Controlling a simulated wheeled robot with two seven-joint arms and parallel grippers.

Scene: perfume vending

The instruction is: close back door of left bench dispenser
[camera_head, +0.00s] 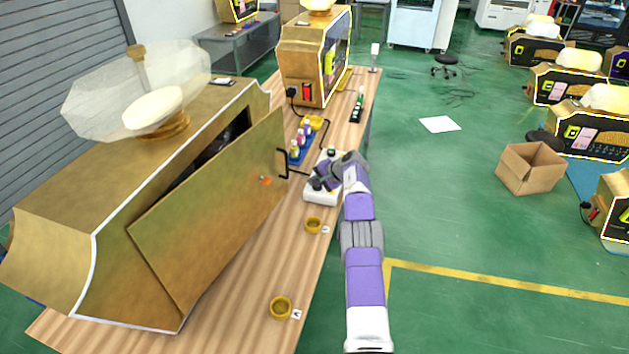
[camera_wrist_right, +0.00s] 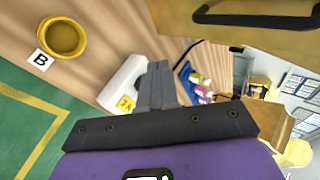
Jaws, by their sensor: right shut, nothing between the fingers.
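The left bench dispenser (camera_head: 60,245) is a large gold cabinet with a clear bowl-shaped top, at the left of the head view. Its gold back door (camera_head: 205,220) stands partly open, with a dark gap along its upper edge. The door's black handle (camera_head: 283,164) is on its right end; it also shows at the top of the right wrist view (camera_wrist_right: 255,18). My right gripper (camera_head: 318,183) is right of the handle, apart from it, over the bench. In the wrist view its grey fingers (camera_wrist_right: 155,86) are shut and empty. My left gripper is out of view.
A white device (camera_head: 322,194) lies beneath my right gripper. Small bottles on a blue tray (camera_head: 296,157) stand beyond the door's end. Yellow bowls (camera_head: 281,307) sit along the wooden bench (camera_head: 255,332). A second gold dispenser (camera_head: 297,72) stands farther back. The green floor at right is largely free.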

